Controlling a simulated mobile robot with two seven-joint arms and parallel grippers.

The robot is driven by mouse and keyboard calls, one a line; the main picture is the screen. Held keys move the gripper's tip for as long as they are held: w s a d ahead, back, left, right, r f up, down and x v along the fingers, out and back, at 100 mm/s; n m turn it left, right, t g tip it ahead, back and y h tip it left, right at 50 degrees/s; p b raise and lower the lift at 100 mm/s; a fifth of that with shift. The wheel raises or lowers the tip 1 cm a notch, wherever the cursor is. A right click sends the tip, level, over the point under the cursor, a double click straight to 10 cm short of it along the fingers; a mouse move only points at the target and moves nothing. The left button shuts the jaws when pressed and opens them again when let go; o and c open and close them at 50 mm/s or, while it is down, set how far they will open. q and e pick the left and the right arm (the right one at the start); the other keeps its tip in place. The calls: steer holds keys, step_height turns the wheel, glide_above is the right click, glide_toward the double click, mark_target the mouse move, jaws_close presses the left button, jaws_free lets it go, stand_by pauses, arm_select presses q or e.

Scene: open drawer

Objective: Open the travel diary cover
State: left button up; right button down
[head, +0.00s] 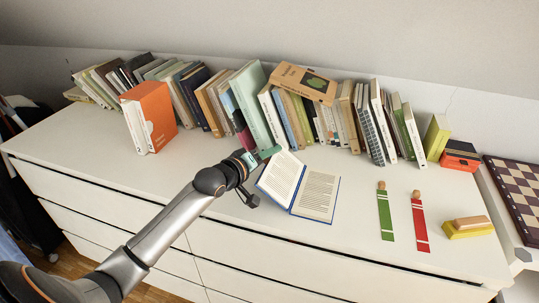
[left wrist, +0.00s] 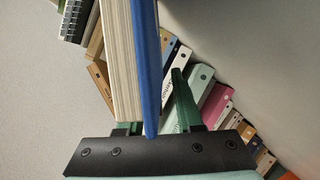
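The travel diary (head: 317,195) lies open on the white dresser top, with printed pages showing on both halves and a blue cover edge around them. The left half looks tilted up. My left gripper (head: 262,157) is at the upper left edge of the diary. In the left wrist view, the page block and blue cover (left wrist: 148,60) come down between the green fingers of my left gripper (left wrist: 158,115). The right finger stands apart from the cover; the left finger is mostly hidden behind the pages. The fingers look open. My right gripper is not in view.
A long row of books (head: 210,95) stands along the wall behind the diary. An orange box file (head: 158,115) is at left. Green (head: 385,215) and red (head: 420,225) bookmarks and a yellow block (head: 467,232) lie at right. The front middle is clear.

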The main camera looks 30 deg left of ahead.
arm_select(q)
jaws_close()
stand_by(1.4)
